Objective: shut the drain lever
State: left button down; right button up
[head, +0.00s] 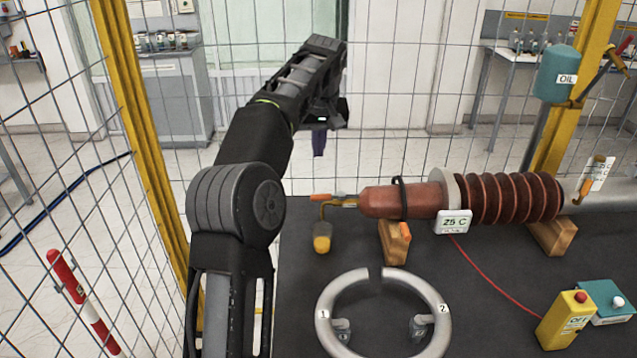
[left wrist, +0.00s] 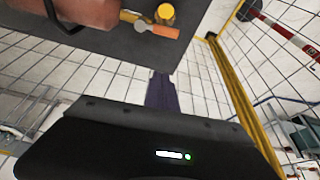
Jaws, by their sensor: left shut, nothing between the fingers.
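The drain lever (head: 322,197) is a small orange handle on the drain pipe at the left end of the brown bushing (head: 390,202). In the head view it lies roughly level, along the pipe. A yellow cup (head: 321,243) is below the bent pipe outlet. The left wrist view also shows the orange lever (left wrist: 165,31) and the yellow cup (left wrist: 165,13) near the table edge. My left gripper (head: 319,150) is shut and empty, pointing down. It appears behind and above the lever in the head view, apart from it. My right gripper is out of view.
The bushing rests on wooden blocks (head: 396,243) on the dark table (head: 300,300). A split metal ring (head: 327,290) lies in front. A yellow button box (head: 566,320) stands at the right. Wire fencing with yellow posts (head: 150,130) surrounds the table.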

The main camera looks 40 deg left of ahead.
aim_at(328, 197)
pick_arm(q)
notch_tip(328, 197, down, 10)
jog(key=shift+s+d+p, duration=0.2)
jog(key=shift+p, duration=0.2)
dwell(0.4)
